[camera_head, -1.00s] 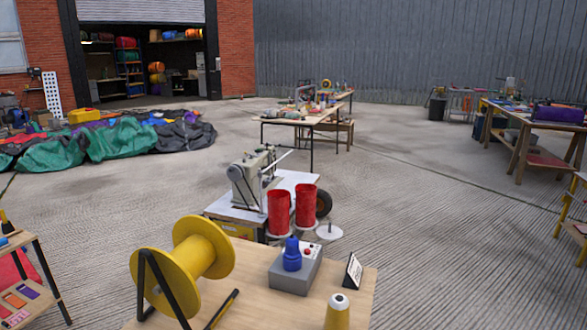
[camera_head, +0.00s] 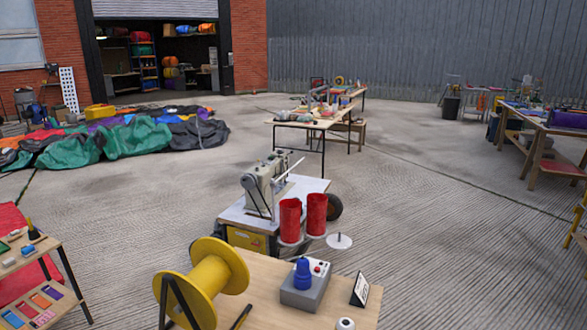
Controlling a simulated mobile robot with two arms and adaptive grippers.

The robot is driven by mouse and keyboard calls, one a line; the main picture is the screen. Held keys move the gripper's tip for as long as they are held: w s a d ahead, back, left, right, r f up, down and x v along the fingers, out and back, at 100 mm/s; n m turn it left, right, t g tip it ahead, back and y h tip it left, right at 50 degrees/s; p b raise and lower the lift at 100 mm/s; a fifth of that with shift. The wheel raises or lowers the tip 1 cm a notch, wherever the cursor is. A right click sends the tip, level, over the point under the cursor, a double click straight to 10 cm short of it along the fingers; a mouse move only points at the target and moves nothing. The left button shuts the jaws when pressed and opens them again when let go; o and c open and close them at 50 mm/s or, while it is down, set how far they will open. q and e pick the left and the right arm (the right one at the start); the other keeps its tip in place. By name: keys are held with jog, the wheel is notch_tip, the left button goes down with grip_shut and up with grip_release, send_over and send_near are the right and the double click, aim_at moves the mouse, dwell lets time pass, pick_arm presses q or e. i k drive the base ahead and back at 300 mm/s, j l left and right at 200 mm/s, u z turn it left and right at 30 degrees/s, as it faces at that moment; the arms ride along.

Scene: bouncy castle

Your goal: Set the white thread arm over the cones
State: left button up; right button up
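A white sewing machine (camera_head: 262,188) stands on a small wheeled cart (camera_head: 240,217) in the middle of the view. A thin white rod (camera_head: 291,170), which looks like the thread arm, slants up to the right beside the machine's head. It points away from the cones, not above them. Two red thread cones (camera_head: 290,221) (camera_head: 316,213) stand upright on round white holders at the cart's near right side. An empty white disc with a short pin (camera_head: 339,241) is to their right. Neither of my grippers is in view.
A crumpled inflatable (camera_head: 110,140) lies at the left. Concrete floor (camera_head: 420,230) is open to the right.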

aim_at(271, 185)
jog(key=z, duration=3.3)
jog(key=i+l+u, duration=0.15)
jog(key=i+u, duration=0.2)
jog(key=i+l+u, duration=0.35)
jog(key=i, duration=0.2)
jog(key=i+j+u, duration=0.25)
jog(key=u, duration=0.2)
jog(key=i+j+u, duration=0.15)
jog(key=i+u, duration=0.55)
jog(key=u, duration=0.2)
jog(key=i+u, duration=0.6)
jog(key=i, duration=0.75)
jog(key=i+l+u, duration=0.15)
jog(key=i, duration=0.8)
jog(key=i+j+u, duration=0.2)
jog(key=i+u, duration=0.15)
jog(key=i, duration=0.35)
jog(key=i+u, duration=0.4)
jog(key=i, duration=0.35)
jog(key=i+l+u, duration=0.2)
jog(key=i+u, duration=0.15)
jog(key=i, duration=0.35)
jog(key=i+u, duration=0.3)
jog(key=i, duration=0.3)
jog(key=i+u, duration=0.3)
jog(key=i, duration=0.3)
